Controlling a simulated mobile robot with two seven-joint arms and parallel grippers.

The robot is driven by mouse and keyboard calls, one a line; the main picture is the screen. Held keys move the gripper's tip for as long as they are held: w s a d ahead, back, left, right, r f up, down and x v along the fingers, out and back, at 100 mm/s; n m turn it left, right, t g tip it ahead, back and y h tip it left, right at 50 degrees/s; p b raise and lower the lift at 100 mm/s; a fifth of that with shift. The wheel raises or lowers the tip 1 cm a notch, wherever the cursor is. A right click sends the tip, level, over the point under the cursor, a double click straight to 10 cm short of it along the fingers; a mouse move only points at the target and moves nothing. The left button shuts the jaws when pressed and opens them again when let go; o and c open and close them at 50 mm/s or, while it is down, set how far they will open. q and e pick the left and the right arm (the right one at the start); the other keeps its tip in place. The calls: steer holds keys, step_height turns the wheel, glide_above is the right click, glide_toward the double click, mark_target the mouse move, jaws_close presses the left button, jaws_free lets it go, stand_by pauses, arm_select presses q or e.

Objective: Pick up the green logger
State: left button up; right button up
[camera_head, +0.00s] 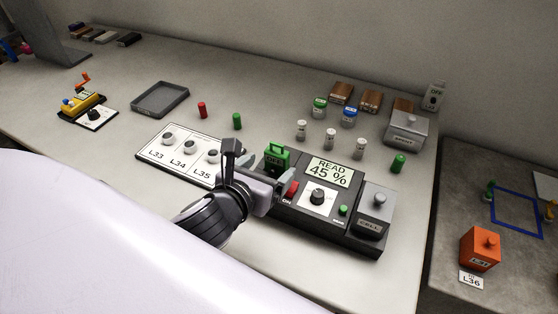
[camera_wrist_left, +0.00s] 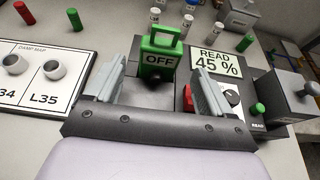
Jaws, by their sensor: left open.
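The green logger (camera_head: 277,157) is a small green box with a loop handle on top, standing at the left end of the dark meter (camera_head: 330,224). In the left wrist view the two grey fingers of the gripper (camera_wrist_left: 160,84) stand left and right of the logger's lower part, with no clear contact. The logger's base is partly hidden in the head view by the gripper. My right gripper is not in view.
The meter reads 45 % and carries a red switch (camera_head: 292,188) and a grey CELL block (camera_head: 376,208). A white damp map board (camera_head: 150,143) with cups lies left. A grey tray (camera_head: 160,112) is farther left.

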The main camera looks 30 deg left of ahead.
mark_target(274, 160)
arm_select(q)
steer(key=x, duration=0.5)
steer(key=shift+w+r, duration=0.15)
steer(key=c, duration=1.2)
steer(key=shift+o, duration=0.2)
steer(key=shift+r, duration=0.1)
